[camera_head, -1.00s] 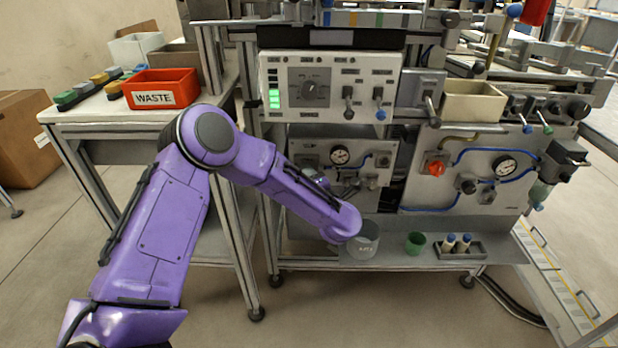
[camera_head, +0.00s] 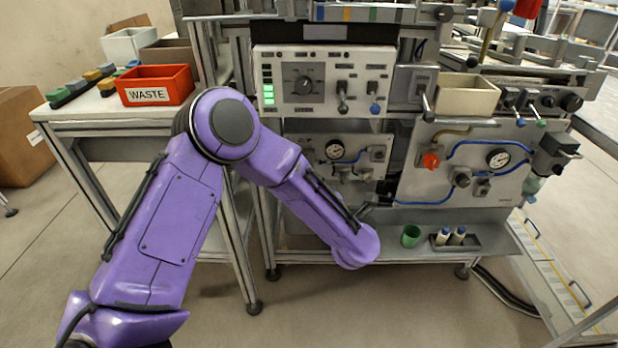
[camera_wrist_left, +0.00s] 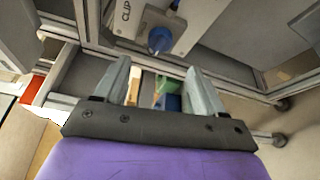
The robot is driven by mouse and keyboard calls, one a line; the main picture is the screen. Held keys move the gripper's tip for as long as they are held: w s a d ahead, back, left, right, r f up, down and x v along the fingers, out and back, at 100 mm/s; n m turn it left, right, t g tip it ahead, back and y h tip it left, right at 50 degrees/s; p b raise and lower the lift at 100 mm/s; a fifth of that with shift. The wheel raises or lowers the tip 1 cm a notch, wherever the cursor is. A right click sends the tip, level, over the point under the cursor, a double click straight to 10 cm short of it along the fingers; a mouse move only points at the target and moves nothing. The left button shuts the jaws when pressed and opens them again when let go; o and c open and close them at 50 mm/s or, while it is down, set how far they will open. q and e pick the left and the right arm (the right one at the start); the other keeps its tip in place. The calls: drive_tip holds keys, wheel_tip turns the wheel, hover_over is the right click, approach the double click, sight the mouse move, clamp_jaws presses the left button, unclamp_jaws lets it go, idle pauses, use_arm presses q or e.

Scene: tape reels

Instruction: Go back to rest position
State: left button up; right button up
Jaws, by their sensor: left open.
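My purple left arm (camera_head: 180,215) comes in from the left in the head view and reaches down in front of the machine's lower shelf. Its gripper is hidden behind the wrist in that view. In the left wrist view my left gripper (camera_wrist_left: 160,82) is open, with its two grey fingers apart and nothing held between them. Small green and blue items (camera_wrist_left: 168,98) show beyond the gap. My right gripper is not in view.
The machine's control panel (camera_head: 325,80) and lower gauge panel (camera_head: 470,165) stand close behind my arm. A green cup (camera_head: 411,236) and a small rack (camera_head: 455,242) sit on the shelf. A red WASTE bin (camera_head: 155,85) stands on the left table. The floor in front is clear.

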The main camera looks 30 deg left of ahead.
use_arm(q)
drive_tip(key=shift+v, duration=0.95)
drive_tip(key=shift+f, duration=0.1)
drive_tip(key=s+d+f+m+h, duration=0.25)
drive_tip(key=f+m+h, duration=0.25)
drive_tip(key=f+m, duration=0.35)
drive_tip(key=s+d+f+m+h, duration=0.1)
drive_tip(key=s+f+m+h, duration=0.3)
drive_tip(key=f+m, duration=0.45)
drive_tip(key=s+a+f+m+g+h, duration=0.1)
drive_tip(key=s+f+m+g+h, duration=0.2)
drive_tip(key=s+f, duration=0.55)
drive_tip(key=s+a+f+m+g+y, duration=0.1)
drive_tip(key=s+a+f+m+g, duration=0.15)
drive_tip(key=s, duration=0.65)
drive_tip(key=s+a+f+m+g+y, duration=0.1)
drive_tip(key=s+a+m+g, duration=0.15)
drive_tip(key=s, duration=0.65)
wheel_tip(320, 180, up, 15)
drive_tip(key=t+p, duration=0.1)
drive_tip(key=p, duration=1.4)
drive_tip(key=shift+w+r+n, duration=0.15)
drive_tip(key=shift+w+n, duration=0.15)
drive_tip(key=shift+n, duration=0.1)
